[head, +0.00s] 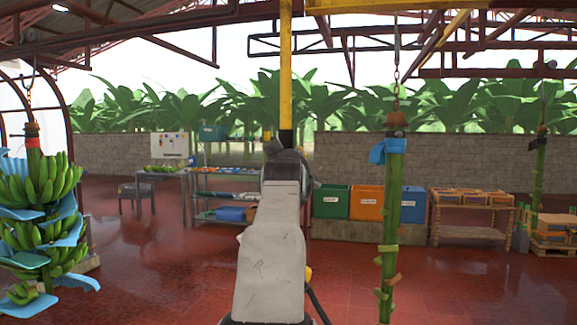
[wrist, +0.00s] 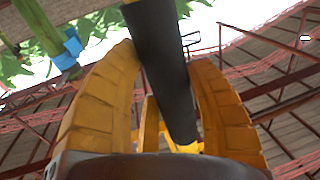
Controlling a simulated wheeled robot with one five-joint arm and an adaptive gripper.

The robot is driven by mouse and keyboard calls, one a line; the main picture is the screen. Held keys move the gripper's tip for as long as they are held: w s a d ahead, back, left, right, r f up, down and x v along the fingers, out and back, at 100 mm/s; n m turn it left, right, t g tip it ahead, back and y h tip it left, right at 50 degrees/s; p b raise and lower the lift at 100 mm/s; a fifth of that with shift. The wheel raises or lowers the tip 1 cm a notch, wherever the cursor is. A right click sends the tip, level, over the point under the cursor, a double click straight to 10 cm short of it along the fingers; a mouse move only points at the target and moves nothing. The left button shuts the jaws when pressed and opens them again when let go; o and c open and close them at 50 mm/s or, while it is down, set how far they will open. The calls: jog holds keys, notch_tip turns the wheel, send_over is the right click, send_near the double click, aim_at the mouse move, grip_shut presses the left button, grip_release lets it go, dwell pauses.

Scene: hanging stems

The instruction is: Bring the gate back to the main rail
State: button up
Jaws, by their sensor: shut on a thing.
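A handle bar hangs in the middle of the head view, with a long yellow upper part (head: 285,60) and a black lower end (head: 286,112). In the wrist view the black grip (wrist: 160,62) runs between the two orange fingers of my gripper (wrist: 168,60), which is shut on it. In the head view my own arm hides the fingers and the bar's lower tip. A yellow overhead beam (head: 385,6) extends right from near the bar's top. I cannot tell whether it is the gate or how it meets the main rail.
A banana bunch (head: 40,205) with blue sheets hangs at left. A bare green stem (head: 391,225) with a blue band hangs close at right, and another stem (head: 539,180) farther right. Bins (head: 367,205), a shelf (head: 225,170) and a table (head: 160,175) stand behind. Red floor between is clear.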

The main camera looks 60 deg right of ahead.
jog(key=shift+f, duration=0.2)
jog(key=o, duration=1.3)
jog(key=shift+s+a+r, duration=0.1)
jog(key=shift+a+r, duration=0.05)
jog(key=shift+s+a, duration=0.1)
jog(key=shift+a, duration=0.05)
jog(key=shift+v, duration=5.85)
